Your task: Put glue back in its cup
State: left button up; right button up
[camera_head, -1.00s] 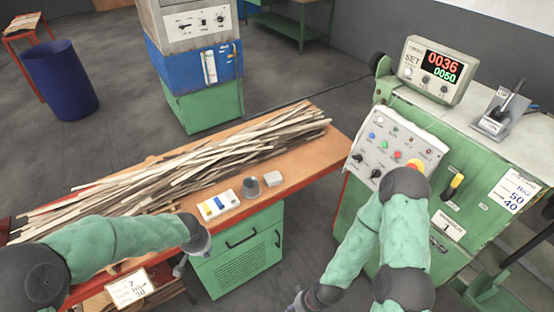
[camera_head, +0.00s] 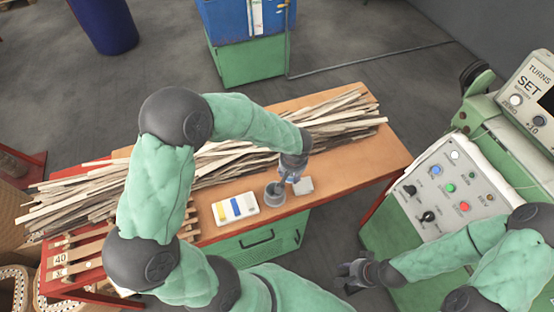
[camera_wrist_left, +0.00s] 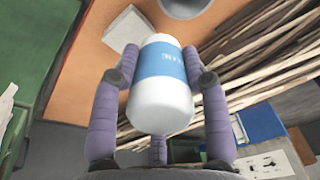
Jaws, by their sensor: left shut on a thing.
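My left gripper (camera_head: 288,178) is shut on the glue (camera_wrist_left: 162,88), a white bottle with a blue label, seen between its two fingers in the left wrist view. In the head view the gripper and wrist mostly hide the bottle. The grey cup (camera_head: 274,194) stands on the orange table just in front of the gripper. A round, pale rim, which looks like the cup's (camera_wrist_left: 186,6), is cut off at the top of the left wrist view, beyond the bottle. My right gripper (camera_head: 357,273) is low beside the table; its finger opening is unclear.
A long pile of wooden strips (camera_head: 345,118) lies behind. The table (camera_head: 375,155) is clear at its right end.

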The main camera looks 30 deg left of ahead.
pick_arm(q)
jog(key=s+a+r+n+g+h+p, duration=0.15)
jog(key=s+a+r+n+p, duration=0.25)
jog(key=n, duration=0.8)
notch_tip(320, 180, down, 8)
jog(key=b, duration=0.7)
jog(key=shift+f+n+b, duration=0.25)
jog(key=shift+n+b, duration=0.05)
jog(key=shift+b, duration=0.05)
jog(key=shift+d, duration=0.1)
jog(key=o, duration=1.3)
notch_tip(320, 180, up, 12)
